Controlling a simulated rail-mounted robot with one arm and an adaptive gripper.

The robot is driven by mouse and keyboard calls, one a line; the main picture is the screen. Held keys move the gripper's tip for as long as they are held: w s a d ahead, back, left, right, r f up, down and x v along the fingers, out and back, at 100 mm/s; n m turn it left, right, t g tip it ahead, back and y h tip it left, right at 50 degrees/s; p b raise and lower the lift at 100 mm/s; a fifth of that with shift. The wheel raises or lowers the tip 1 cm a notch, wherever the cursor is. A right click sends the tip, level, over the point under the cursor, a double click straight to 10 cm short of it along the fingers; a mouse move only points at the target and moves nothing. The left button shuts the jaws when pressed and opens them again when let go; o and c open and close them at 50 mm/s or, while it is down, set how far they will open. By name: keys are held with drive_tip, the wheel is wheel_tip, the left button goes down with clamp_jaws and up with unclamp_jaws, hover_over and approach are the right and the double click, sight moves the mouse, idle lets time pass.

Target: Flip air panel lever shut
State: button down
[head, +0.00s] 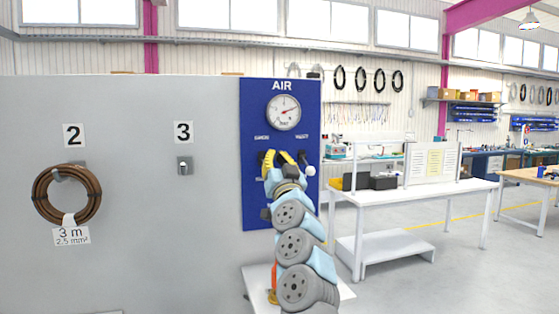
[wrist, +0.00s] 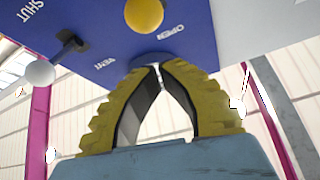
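The blue air panel (head: 255,205) stands upright, with a round gauge (head: 284,112) near its top. In the wrist view the panel (wrist: 105,30) appears upside down. There a yellow knob (wrist: 144,12) shows near the word OPEN, while SHUT is at the far upper left. A black lever (wrist: 70,43) with a white knob (wrist: 40,73) is near the word VENT; the white knob also shows in the head view (head: 309,171).
A grey board (head: 140,230) left of the panel carries a brown cable coil (head: 67,195) and an empty hook (head: 184,166). A white workbench (head: 430,192) with boxes stands to the right. Open floor (head: 410,275) lies in front of it.

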wheel_tip(320, 180, up, 4)
drive_tip(key=s+d+p, duration=0.2)
drive_tip(key=p, duration=0.3)
drive_tip(key=s+d+f+b, duration=0.1)
drive_tip(key=s+f, duration=0.4)
drive_tip(key=f, duration=0.4)
drive_tip(key=shift+s+f, duration=0.15)
